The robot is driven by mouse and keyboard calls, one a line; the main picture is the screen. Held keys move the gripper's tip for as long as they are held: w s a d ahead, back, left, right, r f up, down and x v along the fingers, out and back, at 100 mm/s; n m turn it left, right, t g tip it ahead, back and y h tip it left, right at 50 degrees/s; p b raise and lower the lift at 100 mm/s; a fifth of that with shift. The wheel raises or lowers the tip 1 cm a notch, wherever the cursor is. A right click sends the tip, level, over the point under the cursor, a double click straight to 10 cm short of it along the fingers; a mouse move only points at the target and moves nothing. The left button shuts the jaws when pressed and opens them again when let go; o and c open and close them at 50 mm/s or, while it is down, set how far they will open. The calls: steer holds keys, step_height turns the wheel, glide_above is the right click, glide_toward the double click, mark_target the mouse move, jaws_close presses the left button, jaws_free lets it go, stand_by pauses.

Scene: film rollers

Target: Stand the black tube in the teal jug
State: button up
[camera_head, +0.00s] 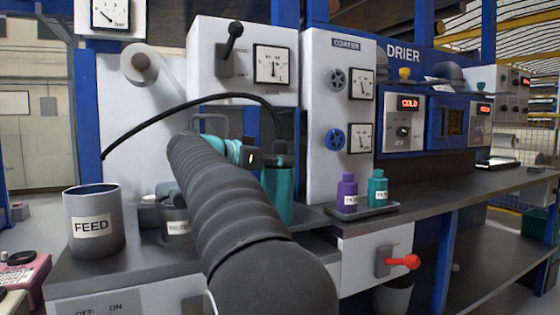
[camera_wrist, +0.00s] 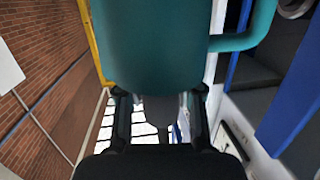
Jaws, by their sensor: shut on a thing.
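The black tube (camera_head: 235,95) arches from beside the white panel at left to my gripper (camera_head: 282,152). The teal jug (camera_head: 279,195) stands upright on the counter just below my gripper, partly behind my arm. In the wrist view the jug (camera_wrist: 150,45) fills the top middle, with its handle (camera_wrist: 245,35) to the right. My gripper (camera_wrist: 163,103) is shut on the tube's end section at the jug's mouth. No tube shows in front of the jug's wall. The tube's lower end is hidden, so I cannot tell how deep it sits.
A grey FEED pot (camera_head: 95,225) stands at the left of the counter. A smaller labelled container (camera_head: 177,225) is beside my arm. Purple (camera_head: 346,195) and teal (camera_head: 377,190) bottles stand on a tray at right. A red-handled lever (camera_head: 402,262) sticks out below.

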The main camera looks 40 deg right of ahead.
steer(key=o, duration=1.1)
steer(key=shift+o, duration=0.2)
steer(key=a+r, duration=0.1)
steer(key=a, duration=0.6)
steer(key=shift+w+a, duration=0.2)
steer(key=shift+w, duration=0.2)
steer(key=shift+r, duration=0.1)
